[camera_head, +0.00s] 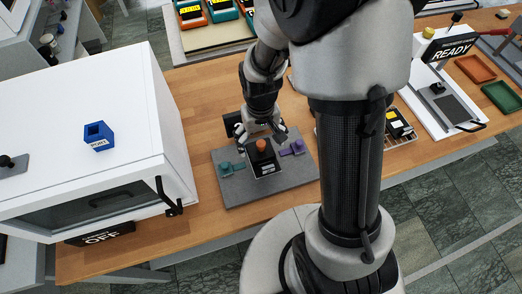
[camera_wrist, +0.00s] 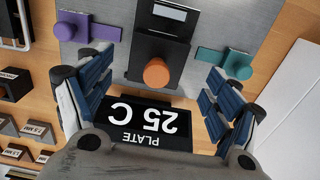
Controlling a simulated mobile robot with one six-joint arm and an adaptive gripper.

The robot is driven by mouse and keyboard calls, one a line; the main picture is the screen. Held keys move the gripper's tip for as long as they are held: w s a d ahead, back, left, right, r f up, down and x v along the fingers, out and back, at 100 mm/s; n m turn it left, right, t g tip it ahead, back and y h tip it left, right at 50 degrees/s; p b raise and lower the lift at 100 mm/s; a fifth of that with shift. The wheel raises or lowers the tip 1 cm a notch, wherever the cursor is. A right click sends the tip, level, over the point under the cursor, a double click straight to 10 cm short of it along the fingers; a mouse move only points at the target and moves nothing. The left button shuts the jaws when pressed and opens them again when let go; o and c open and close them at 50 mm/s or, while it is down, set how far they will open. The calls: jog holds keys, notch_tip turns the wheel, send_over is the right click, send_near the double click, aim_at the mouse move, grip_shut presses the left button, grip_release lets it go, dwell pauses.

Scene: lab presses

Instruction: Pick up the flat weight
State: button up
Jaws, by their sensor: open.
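A dark block with a round orange knob (camera_wrist: 157,72) stands on a grey base plate (camera_wrist: 205,20); it looks like the flat weight, but I cannot be sure. The knob also shows in the head view (camera_head: 262,145). My gripper (camera_wrist: 160,80) is open and empty, with its blue-padded fingers spread on either side of the knob. In the head view my gripper (camera_head: 262,134) is just above and behind the knob. I cannot tell the exact height gap. The lower part of the block is partly hidden by the knob in the wrist view.
A purple clamp (camera_head: 292,148) and a teal clamp (camera_head: 231,168) flank the block. A white cabinet (camera_head: 90,130) stands left. Small marked blocks (camera_wrist: 12,85) lie beside the plate. A white press with a READY sign (camera_head: 450,48) stands right.

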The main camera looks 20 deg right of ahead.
aim_at(261, 143)
jog(key=f, duration=0.1)
jog(key=f+b, duration=0.1)
jog(key=f, duration=0.1)
jog(key=f+b, duration=0.1)
jog(key=f, duration=0.1)
jog(key=shift+w+d+f, duration=0.1)
jog(key=shift+w+d, duration=0.05)
jog(key=shift+w, duration=0.1)
jog(key=shift+c, duration=0.5)
grip_shut()
dwell(0.4)
